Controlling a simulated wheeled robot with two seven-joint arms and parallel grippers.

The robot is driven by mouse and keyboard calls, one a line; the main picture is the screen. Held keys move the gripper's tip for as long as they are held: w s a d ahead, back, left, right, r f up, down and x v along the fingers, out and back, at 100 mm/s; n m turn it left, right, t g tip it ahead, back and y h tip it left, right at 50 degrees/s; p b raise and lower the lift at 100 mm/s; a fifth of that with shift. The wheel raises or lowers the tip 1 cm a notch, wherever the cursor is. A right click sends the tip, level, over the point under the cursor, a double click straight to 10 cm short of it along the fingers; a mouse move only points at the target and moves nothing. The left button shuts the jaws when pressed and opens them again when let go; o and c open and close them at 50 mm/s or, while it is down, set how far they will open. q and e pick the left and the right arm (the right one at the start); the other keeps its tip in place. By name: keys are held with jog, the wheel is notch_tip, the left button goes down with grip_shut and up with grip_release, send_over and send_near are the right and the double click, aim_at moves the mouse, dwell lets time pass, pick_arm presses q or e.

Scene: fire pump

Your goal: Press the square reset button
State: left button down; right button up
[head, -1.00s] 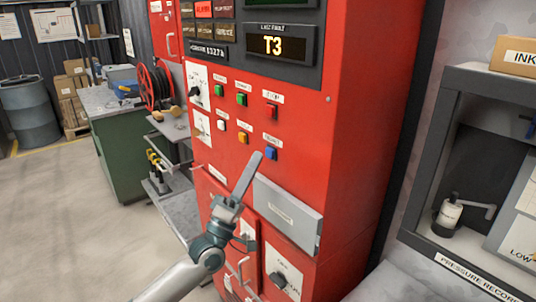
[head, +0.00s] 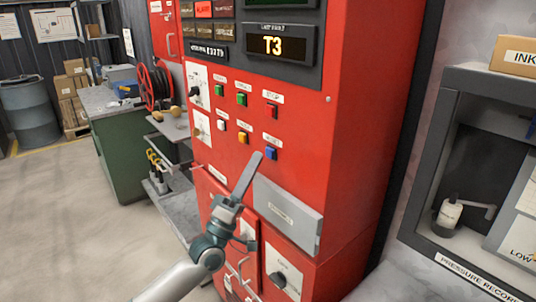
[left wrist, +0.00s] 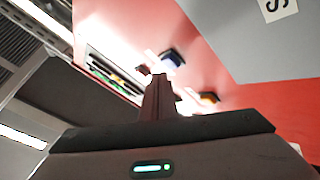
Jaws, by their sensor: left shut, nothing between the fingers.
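The square blue button (head: 271,153) sits on the red cabinet front, in the lower row of buttons, under a small white label whose print is too small to read surely. It also shows in the left wrist view (left wrist: 172,56). My left gripper (head: 256,157) is shut and empty. Its long thin fingertips point up toward the panel, just left of the blue button in the head view. I cannot tell from these frames whether they touch the panel, but they appear apart from the button. My right gripper is not in view.
A yellow button (head: 243,138) and a white button (head: 221,125) are left of the blue one. Red (head: 271,112) and green (head: 241,100) buttons are above. A grey box (head: 288,213) juts out below. A recessed grey cabinet (head: 415,200) stands at the right.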

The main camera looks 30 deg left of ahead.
pick_arm(q)
jog(key=shift+w, duration=0.2)
jog(key=shift+w+d, duration=0.15)
jog(key=shift+w, duration=0.05)
jog(key=shift+w+d, duration=0.2)
jog(key=shift+w, duration=0.25)
dwell(1.3)
jog(key=shift+s+a, duration=0.1)
jog(key=shift+s, duration=0.1)
jog(key=shift+s+a, duration=0.25)
jog(key=shift+s, duration=0.4)
dwell(0.3)
jog(key=shift+s+a+p, duration=0.1)
jog(key=shift+s+a, duration=0.2)
jog(key=shift+s, duration=0.5)
jog(key=shift+s+a+p, duration=0.1)
jog(key=shift+s+a, duration=0.25)
jog(key=shift+s, duration=0.4)
jog(key=shift+s+a+p, duration=0.1)
jog(key=shift+s+a, duration=0.2)
jog(key=shift+s, duration=0.5)
jog(key=shift+w, duration=0.1)
